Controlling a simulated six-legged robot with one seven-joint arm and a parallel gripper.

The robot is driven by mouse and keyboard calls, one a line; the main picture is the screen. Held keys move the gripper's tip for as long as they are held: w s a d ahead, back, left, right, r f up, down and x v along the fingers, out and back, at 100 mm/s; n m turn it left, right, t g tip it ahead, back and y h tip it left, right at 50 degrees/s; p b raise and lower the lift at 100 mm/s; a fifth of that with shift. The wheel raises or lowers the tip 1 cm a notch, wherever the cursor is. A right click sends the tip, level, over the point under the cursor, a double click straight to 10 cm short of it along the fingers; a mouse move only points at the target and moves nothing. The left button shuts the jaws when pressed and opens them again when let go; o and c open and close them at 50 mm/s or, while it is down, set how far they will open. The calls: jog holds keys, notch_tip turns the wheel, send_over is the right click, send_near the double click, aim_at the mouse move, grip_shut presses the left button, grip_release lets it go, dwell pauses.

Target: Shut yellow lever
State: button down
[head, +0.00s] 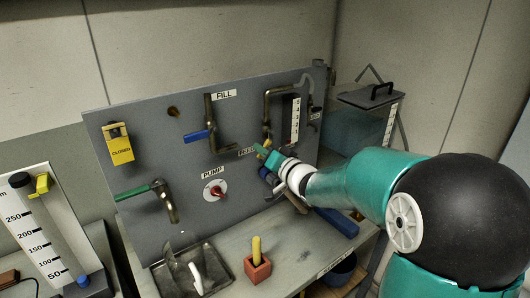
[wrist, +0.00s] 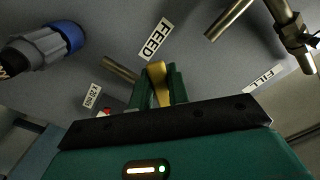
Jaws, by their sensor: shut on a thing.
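The yellow lever (wrist: 158,80) stands between my gripper's two green fingers in the wrist view, close to the FEED label (wrist: 155,38) on the grey panel. My gripper (wrist: 158,88) is shut on the lever, one finger on each side. In the head view my gripper (head: 266,153) is at the panel beside the FEED label (head: 247,151). Only a small yellow bit of the lever (head: 261,148) shows there. My gripper and arm hide most of its valve, so I cannot tell how far the lever is turned.
A blue lever (head: 196,135) sits left on the FILL pipe, and a green-handled tap (head: 132,192) farther left. A red PUMP knob (head: 217,191) is below. A red block (head: 257,270) with a yellow peg stands on the bench.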

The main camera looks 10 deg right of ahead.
jog(key=m, duration=0.1)
jog(key=a+r+m, duration=0.1)
jog(key=m, duration=0.1)
jog(key=r+m, duration=0.1)
jog(key=m, duration=0.1)
jog(key=shift+s+a, duration=0.2)
jog(key=shift+s, duration=0.15)
jog(key=m, duration=0.1)
jog(key=r+m, duration=0.1)
jog(key=m, duration=0.1)
jog(key=shift+s+a+r, duration=0.1)
jog(key=shift+a+r, duration=0.1)
jog(key=shift+r, duration=0.05)
jog(key=shift+r+m, duration=0.45)
jog(key=shift+m, duration=0.55)
jog(key=c, duration=1.3)
grip_release()
jog(key=shift+c, duration=0.2)
jog(key=shift+s, duration=0.1)
jog(key=v, duration=1.3)
jog(key=shift+s+d, duration=0.2)
jog(key=shift+s, duration=0.1)
